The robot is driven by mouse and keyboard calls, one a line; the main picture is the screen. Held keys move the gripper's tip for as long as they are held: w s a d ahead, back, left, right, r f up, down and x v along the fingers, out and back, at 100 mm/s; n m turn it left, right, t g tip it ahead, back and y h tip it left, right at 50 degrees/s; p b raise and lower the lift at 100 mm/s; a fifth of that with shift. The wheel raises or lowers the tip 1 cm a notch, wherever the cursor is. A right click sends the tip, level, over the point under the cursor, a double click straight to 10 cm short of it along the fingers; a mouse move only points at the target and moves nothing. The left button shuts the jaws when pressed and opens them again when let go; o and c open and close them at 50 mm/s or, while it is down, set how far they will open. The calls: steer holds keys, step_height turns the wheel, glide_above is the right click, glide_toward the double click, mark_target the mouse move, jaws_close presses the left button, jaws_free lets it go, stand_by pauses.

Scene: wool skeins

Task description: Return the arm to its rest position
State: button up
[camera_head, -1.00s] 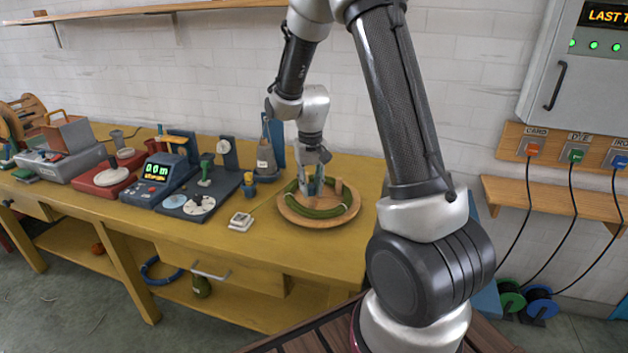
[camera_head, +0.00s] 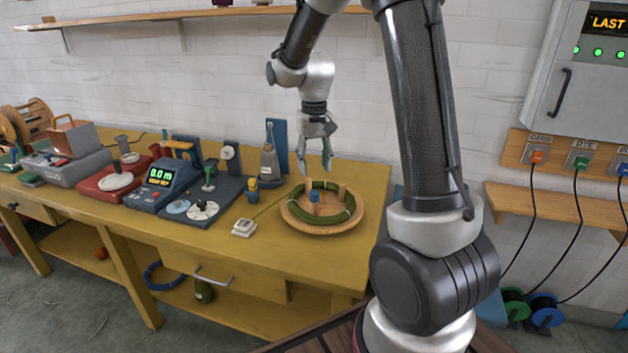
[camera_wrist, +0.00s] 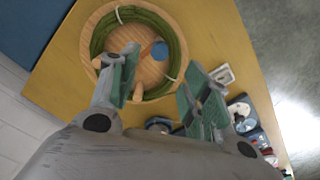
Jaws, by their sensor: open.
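My gripper (camera_head: 314,160) is open and empty in the head view, raised above the round wooden tray (camera_head: 318,228) with its fingers pointing down. A green skein (camera_head: 338,217) lies coiled in the tray around several short pegs, one with a blue top (camera_head: 314,197). In the wrist view my gripper (camera_wrist: 160,85) shows its two green-padded fingers apart, with the tray (camera_wrist: 152,70) and the green skein (camera_wrist: 147,16) beyond them. White ties show on the skein. The fingers appear clear of the skein. My arm is bent over the bench.
The yellow bench (camera_head: 260,257) holds a meter with a lit display (camera_head: 161,175), a red scale (camera_head: 113,179) and a grey device (camera_head: 268,162) left of the tray. A wall shelf (camera_head: 190,14) runs behind. A grey cabinet (camera_head: 585,75) and cables are at right.

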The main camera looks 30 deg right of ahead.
step_height(320, 180, up, 3)
steer(key=shift+f, duration=0.15)
stand_by(0.4)
steer(key=s+r+n+t, duration=0.1)
steer(key=s+r, duration=0.4)
steer(key=s, duration=0.8)
steer(key=s+r+n+t, duration=0.1)
steer(key=s+r+t, duration=0.2)
steer(key=s, duration=0.9)
steer(key=shift+s+d+r, duration=0.4)
steer(key=shift+r, duration=0.65)
